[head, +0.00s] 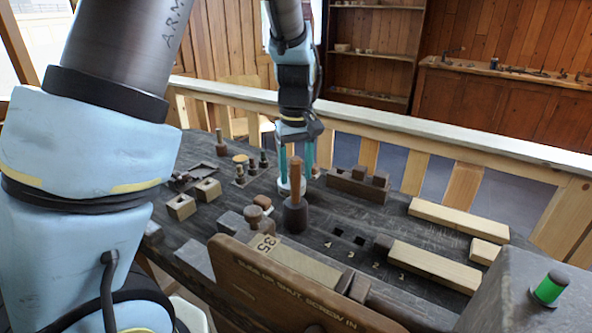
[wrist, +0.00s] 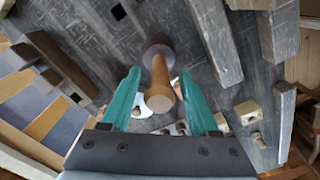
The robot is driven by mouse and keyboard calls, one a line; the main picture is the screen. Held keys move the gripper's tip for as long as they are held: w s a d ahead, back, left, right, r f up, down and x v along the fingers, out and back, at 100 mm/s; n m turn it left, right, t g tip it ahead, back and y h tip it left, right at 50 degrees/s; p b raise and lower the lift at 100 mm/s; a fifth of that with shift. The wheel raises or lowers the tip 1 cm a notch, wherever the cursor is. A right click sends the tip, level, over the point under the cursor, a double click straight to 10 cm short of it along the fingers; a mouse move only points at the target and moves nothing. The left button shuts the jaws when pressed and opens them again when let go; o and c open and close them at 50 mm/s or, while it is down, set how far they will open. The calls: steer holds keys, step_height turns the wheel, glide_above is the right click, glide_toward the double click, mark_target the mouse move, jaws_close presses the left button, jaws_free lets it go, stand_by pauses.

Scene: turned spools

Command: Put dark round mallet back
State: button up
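The dark round mallet (head: 295,216) stands head down on the dark workbench, its orange-brown handle pointing up. In the wrist view its handle (wrist: 161,84) shows between my two teal fingers, with the dark head (wrist: 157,52) beyond. My gripper (head: 297,172) points down over the bench, at or just behind the handle in the head view. In the wrist view my gripper (wrist: 162,88) is open, with gaps on both sides of the handle. I cannot tell how far the fingers reach down along it.
A white round piece (head: 291,187) lies behind the mallet. Small turned pieces (head: 252,167) and light blocks (head: 208,189) stand to the left. A dark slotted block (head: 358,184) and long pale beams (head: 458,219) lie right. A brown lettered board (head: 290,285) rises in front.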

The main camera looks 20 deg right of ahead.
step_height(320, 180, up, 12)
steer(key=shift+r+b, duration=0.15)
steer(key=shift+b, duration=0.65)
steer(key=s+a+f, duration=0.1)
steer(key=a+f, duration=0.3)
steer(key=a, duration=0.5)
steer(key=s+a+f+m+t, duration=0.1)
steer(key=a+f, duration=0.3)
steer(key=a, duration=0.5)
steer(key=s+a+f, duration=0.3)
steer(key=a+f, duration=0.1)
steer(key=a, duration=0.5)
steer(key=shift+f+m+t, duration=0.15)
steer(key=shift+m+t, duration=0.15)
steer(key=shift+m, duration=0.1)
